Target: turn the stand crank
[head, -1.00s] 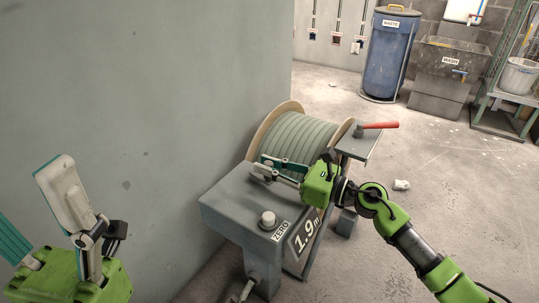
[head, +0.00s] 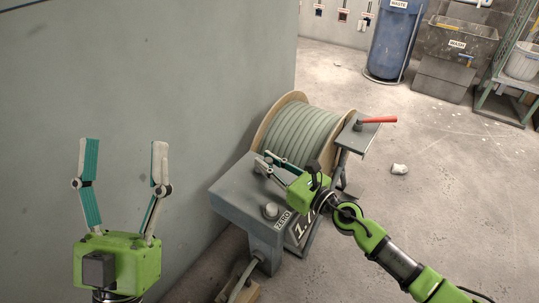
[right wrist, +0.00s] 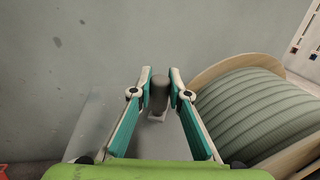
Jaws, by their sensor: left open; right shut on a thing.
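The reel stand holds a wooden-flanged reel (head: 302,132) wound with grey-green conduit, beside a grey machine housing (head: 235,190). My right gripper (head: 267,162) reaches over the housing at the reel's near side. In the right wrist view its fingers (right wrist: 159,92) are shut on an upright grey grip (right wrist: 159,94), which looks like the crank's handle. The rest of the crank is mostly hidden. My left gripper (head: 122,165) is open and empty, fingers up, in front of the wall, away from the stand.
The housing carries a round ZERO button (head: 270,211) and a length display partly covered by my right arm. A red lever (head: 378,120) sits on a plate right of the reel. A wall (head: 120,70) stands close at left. Open floor (head: 440,200) lies right, with a pale scrap (head: 399,169).

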